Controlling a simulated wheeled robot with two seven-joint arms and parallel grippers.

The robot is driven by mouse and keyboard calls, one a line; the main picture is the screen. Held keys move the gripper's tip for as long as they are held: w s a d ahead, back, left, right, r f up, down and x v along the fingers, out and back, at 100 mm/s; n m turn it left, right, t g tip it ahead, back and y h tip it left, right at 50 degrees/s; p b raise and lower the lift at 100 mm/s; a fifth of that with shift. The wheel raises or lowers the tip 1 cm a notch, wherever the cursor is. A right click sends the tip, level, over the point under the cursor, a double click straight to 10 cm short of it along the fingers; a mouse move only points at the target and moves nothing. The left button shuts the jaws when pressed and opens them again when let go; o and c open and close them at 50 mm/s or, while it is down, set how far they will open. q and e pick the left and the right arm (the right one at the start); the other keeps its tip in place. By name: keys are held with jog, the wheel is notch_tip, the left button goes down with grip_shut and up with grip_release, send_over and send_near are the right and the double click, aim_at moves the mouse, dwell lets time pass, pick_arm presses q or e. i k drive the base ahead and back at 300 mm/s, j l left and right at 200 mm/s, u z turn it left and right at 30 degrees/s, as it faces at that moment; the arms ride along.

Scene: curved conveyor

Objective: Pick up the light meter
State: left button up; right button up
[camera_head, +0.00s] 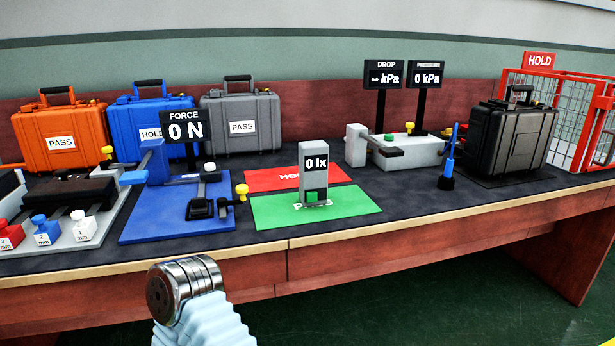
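The light meter (313,178) is a small upright grey block. Its black display reads "0 lx", and it has a green square low on its front. It stands on the green mat (264,212), near the mat's back edge, with the red mat behind it. The mat's lettering is partly hidden by its base. Neither of my grippers shows. A metal-ringed, pale-blue ribbed part at the bottom left of centre looks like a link of my own arm, below the table's front edge and apart from the light meter.
Left of the green mat is a blue force station (175,210) with its "0 N" display. Behind right is a grey drop-test fixture (400,150). A blue upright tool (447,165) and a black case (508,138) stand right. The dark tabletop between mat and tool is clear.

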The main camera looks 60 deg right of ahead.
aim_at(313, 156)
jog(key=z, duration=2.15)
